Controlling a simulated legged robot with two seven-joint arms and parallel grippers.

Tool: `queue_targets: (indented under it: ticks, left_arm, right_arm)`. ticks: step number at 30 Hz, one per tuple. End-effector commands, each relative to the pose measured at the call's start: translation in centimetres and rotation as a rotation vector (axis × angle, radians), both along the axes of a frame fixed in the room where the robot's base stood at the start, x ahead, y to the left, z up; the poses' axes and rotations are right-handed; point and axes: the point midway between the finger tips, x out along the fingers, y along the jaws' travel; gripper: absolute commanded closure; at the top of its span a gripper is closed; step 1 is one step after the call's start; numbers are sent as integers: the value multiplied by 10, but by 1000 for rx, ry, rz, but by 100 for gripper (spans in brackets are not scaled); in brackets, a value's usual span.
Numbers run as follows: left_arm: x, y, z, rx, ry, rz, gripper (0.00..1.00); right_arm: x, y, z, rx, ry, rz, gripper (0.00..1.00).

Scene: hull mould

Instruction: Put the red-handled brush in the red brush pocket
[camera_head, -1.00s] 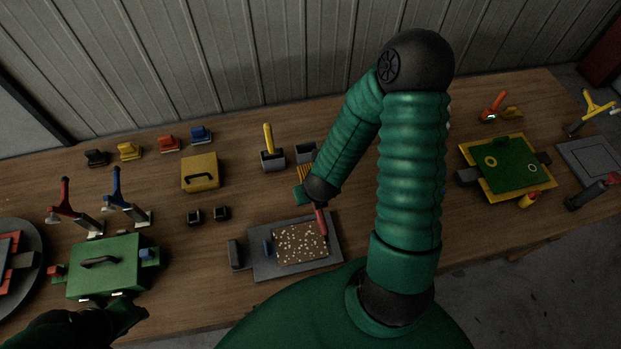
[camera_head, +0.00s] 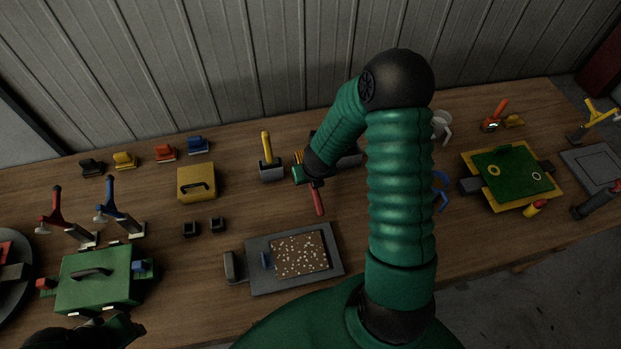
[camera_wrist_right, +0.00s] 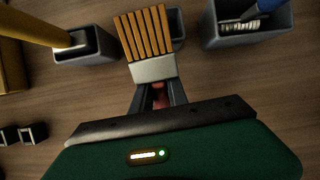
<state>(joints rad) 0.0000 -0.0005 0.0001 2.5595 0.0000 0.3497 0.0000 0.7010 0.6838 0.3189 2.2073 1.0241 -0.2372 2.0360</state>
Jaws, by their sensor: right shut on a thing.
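The red-handled brush has a red handle (camera_head: 318,201), a pale ferrule (camera_wrist_right: 153,69) and orange-tan bristles (camera_wrist_right: 144,33). My right gripper (camera_wrist_right: 158,97) is shut on its handle just behind the ferrule, and the bristles point toward the back of the table. Three grey pockets stand there. The left one (camera_head: 271,174) holds a yellow-handled brush (camera_head: 266,147). The middle pocket (camera_wrist_right: 177,27) is partly hidden behind the bristles. The right pocket (camera_wrist_right: 238,36) holds a blue-handled tool. I see no red marking on any pocket. My left gripper (camera_head: 112,330) is dark at the lower left, its jaws unclear.
A grey tray (camera_head: 332,272) with a speckled panel (camera_head: 299,255) lies in front of the brush. A yellow box (camera_head: 196,181) and two small black blocks (camera_head: 204,226) are to the left. A green case (camera_head: 95,277) is nearer my left arm.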

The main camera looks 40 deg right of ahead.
Motion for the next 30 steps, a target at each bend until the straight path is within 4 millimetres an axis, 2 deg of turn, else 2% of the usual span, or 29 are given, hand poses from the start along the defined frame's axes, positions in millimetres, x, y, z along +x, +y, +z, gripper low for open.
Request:
queue_targets:
  ticks: [1, 13, 14, 18, 28, 30]
  left_arm:
    - [-1, 0, -6, 0, 3, 0, 64]
    - [0, 0, -10, 0, 1, 0, 64]
    - [0, 0, -9, 0, 1, 0, 64]
    - [0, 0, -8, 0, 1, 0, 64]
    - [0, 0, -6, 0, 1, 0, 64]
    - [0, 0, -4, 0, 1, 0, 64]
  right_arm:
    - [-1, 0, -11, 2, 1, -3, 100]
    - [0, 0, -17, -1, -2, -2, 100]
    - [0, 0, -16, -1, -2, -2, 77]
    - [0, 0, -15, -1, -1, -1, 59]
    - [0, 0, -15, -1, 0, 0, 59]
    - [-2, 1, -9, -3, -2, -1, 59]
